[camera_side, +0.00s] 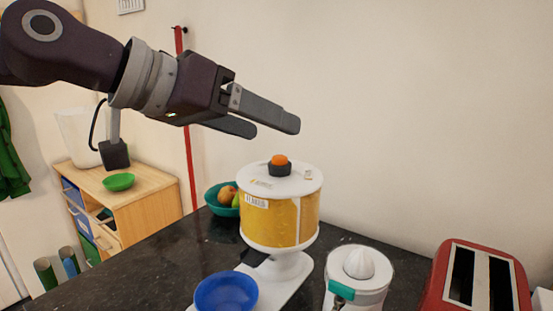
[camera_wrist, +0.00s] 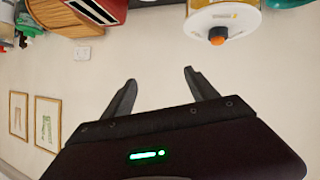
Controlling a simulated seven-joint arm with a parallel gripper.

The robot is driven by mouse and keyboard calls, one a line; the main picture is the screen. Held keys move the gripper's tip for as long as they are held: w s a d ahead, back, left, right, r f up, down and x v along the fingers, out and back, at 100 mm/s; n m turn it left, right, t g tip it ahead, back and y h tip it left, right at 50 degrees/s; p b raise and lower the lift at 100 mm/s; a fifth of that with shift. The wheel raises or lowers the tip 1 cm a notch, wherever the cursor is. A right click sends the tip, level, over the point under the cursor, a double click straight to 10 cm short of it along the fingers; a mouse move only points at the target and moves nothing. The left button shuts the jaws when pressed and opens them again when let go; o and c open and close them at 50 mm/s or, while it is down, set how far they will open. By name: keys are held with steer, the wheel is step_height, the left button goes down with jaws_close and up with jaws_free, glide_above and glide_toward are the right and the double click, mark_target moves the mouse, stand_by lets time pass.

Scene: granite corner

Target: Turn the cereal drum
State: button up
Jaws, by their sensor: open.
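The cereal drum (camera_side: 282,215) is a yellow-filled cylinder with a white lid and base. It stands upright on a white stand on the dark counter. An orange knob (camera_side: 280,161) with a dark collar sits on top of its lid. In the wrist view the drum (camera_wrist: 222,19) is at the top edge, partly cut off, with its knob (camera_wrist: 217,36) showing. My gripper (camera_side: 275,126) is open and empty, above the drum and apart from it. Its two fingers also show in the wrist view (camera_wrist: 160,82). A blue bowl (camera_side: 226,291) stands at the front left of the drum's stand.
A white juicer (camera_side: 357,277) and a red toaster (camera_side: 478,279) stand to the right of the drum. A teal fruit bowl (camera_side: 221,200) is behind it at the left. The counter's left part (camera_side: 130,268) is clear. A wooden cabinet (camera_side: 150,204) stands beyond.

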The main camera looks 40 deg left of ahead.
steer(key=s+a+f+g+y, duration=0.2)
steer(key=s+a+f+g, duration=0.2)
steer(key=s+a+f, duration=0.45)
steer(key=m+g+y, duration=0.1)
steer(key=m+g, duration=0.2)
steer(key=g, duration=0.1)
glide_toward(277, 157)
steer(key=x, duration=0.3)
steer(key=shift+f, duration=0.3)
steer(key=x, duration=0.5)
steer(key=shift+w+d+f, duration=0.1)
steer(key=shift+w+f, duration=0.1)
steer(key=shift+f, duration=0.15)
steer(key=shift+w+f, duration=0.2)
steer(key=shift+f, duration=0.3)
jaws_close()
